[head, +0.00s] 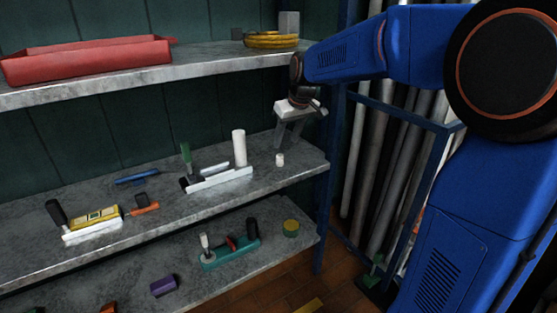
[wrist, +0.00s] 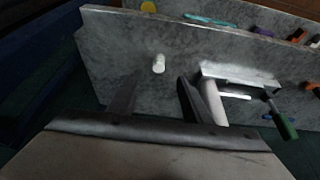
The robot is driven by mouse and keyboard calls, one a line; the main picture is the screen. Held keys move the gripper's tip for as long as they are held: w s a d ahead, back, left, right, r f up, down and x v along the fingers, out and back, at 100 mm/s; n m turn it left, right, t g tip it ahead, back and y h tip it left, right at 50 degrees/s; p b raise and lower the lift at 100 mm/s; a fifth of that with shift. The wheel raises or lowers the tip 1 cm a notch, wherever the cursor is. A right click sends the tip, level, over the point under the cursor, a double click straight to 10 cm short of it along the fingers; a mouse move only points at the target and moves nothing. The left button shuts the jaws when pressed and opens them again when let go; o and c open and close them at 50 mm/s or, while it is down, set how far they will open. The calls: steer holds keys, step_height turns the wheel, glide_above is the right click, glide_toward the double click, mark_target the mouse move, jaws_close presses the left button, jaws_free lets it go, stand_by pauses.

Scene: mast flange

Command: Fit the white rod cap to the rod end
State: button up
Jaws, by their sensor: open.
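The small white rod cap (head: 280,160) stands on the middle shelf near its right end; it also shows in the wrist view (wrist: 158,64), upright and by itself. A thick white upright rod (head: 239,148) stands at the right end of a pale clamp fixture, left of the cap. In the wrist view the rod (wrist: 214,108) is partly hidden by a finger. My gripper (head: 289,144) is open and empty, pointing down above the cap. In the wrist view its two fingertips (wrist: 157,88) lie on either side of the cap's line, apart from it.
The pale fixture (head: 220,180) has a green handle (head: 186,154). A yellow fixture (head: 98,217) stands further left. The upper shelf (head: 205,65) holds a red tray (head: 88,58) and yellow coil (head: 272,40). A blue frame post (head: 326,190) stands right of the cap.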

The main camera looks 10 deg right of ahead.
mark_target(281, 156)
steer(key=x, duration=1)
steer(key=shift+w+f, duration=0.1)
steer(key=shift+w, duration=0.15)
steer(key=c, duration=1.1)
